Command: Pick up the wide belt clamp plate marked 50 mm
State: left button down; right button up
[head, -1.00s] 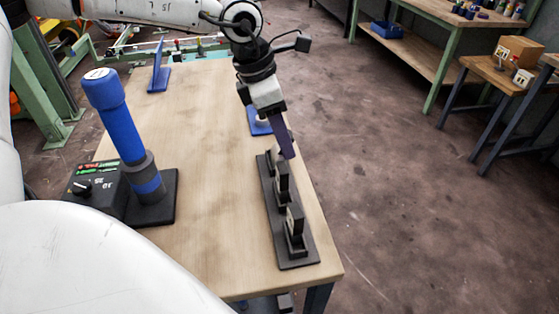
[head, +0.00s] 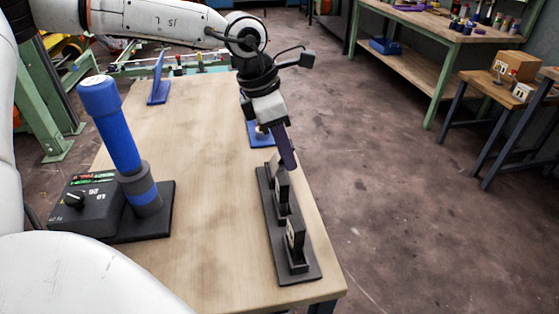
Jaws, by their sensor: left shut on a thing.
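A dark rack (head: 290,272) stands near the right edge of the wooden table, holding several upright dark clamp plates in a row. The nearest plate (head: 296,234) and the middle plate (head: 282,192) show pale labels, too small to read. My left gripper (head: 288,164) points down at the rack's far end. It is shut on a plate there, mostly hidden by the fingers; I cannot read whether it is marked 50 mm. The held plate is at the rack, and I cannot tell whether it is clear of its slot. My right gripper is not in view.
On the table (head: 215,205), a blue cylindrical tool (head: 118,135) stands upright on a dark base beside a black control box (head: 85,207). A blue stand (head: 158,80) is at the far left. A blue piece (head: 262,138) lies behind my gripper. The table's middle is clear.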

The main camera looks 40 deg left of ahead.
pick_arm(q)
jog(key=shift+r+p, duration=1.35)
jog(key=shift+r, duration=1.9)
